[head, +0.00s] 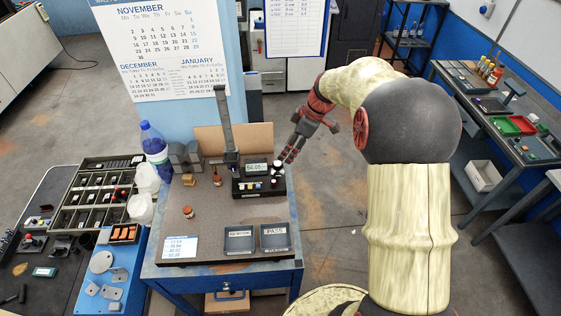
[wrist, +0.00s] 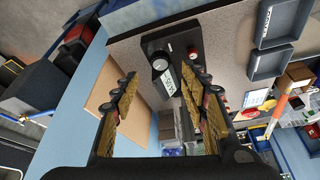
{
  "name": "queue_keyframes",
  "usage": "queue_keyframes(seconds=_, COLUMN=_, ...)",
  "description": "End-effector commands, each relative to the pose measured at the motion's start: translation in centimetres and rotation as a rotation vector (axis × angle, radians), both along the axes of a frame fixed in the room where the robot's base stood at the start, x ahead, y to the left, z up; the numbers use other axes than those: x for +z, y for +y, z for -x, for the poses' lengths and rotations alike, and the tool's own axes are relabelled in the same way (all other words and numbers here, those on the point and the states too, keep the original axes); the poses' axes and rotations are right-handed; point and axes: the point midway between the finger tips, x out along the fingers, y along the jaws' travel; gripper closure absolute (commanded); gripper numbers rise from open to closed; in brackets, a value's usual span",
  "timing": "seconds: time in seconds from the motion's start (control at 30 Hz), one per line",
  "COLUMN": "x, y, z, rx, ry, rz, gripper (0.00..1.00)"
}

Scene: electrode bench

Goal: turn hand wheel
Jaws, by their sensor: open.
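A black measuring device (head: 258,184) with a lit display stands on the bench's grey top, beside a tall grey column (head: 225,125). It also shows in the wrist view (wrist: 150,46). A round dark knob with a pale face (wrist: 159,64) sits on it next to the display (wrist: 169,82), and a smaller red knob (wrist: 192,51) sits farther along. I cannot tell for sure which one is the hand wheel. My gripper (head: 289,156) is above and right of the device, apart from it. In the wrist view its fingers (wrist: 158,80) are spread, with nothing between them.
Two dark trays (head: 241,239) lie at the bench's front right. A tan board (head: 262,138) stands behind the device. A blue-capped bottle (head: 154,148) and a compartment box (head: 92,196) are at the left. Open floor lies right of the bench.

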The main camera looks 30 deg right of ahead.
Motion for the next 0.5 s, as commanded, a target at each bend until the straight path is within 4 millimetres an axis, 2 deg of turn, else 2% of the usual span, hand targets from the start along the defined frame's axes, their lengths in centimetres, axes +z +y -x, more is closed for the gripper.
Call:
queue_keyframes(seconds=0.17, x=-1.2, y=0.5, z=-0.3, rx=0.016, ry=-0.003, rz=0.002, gripper=0.56)
queue_keyframes(seconds=0.5, x=-5.8, y=1.9, z=-1.5, rx=0.015, ry=-0.002, rz=0.002, gripper=0.56)
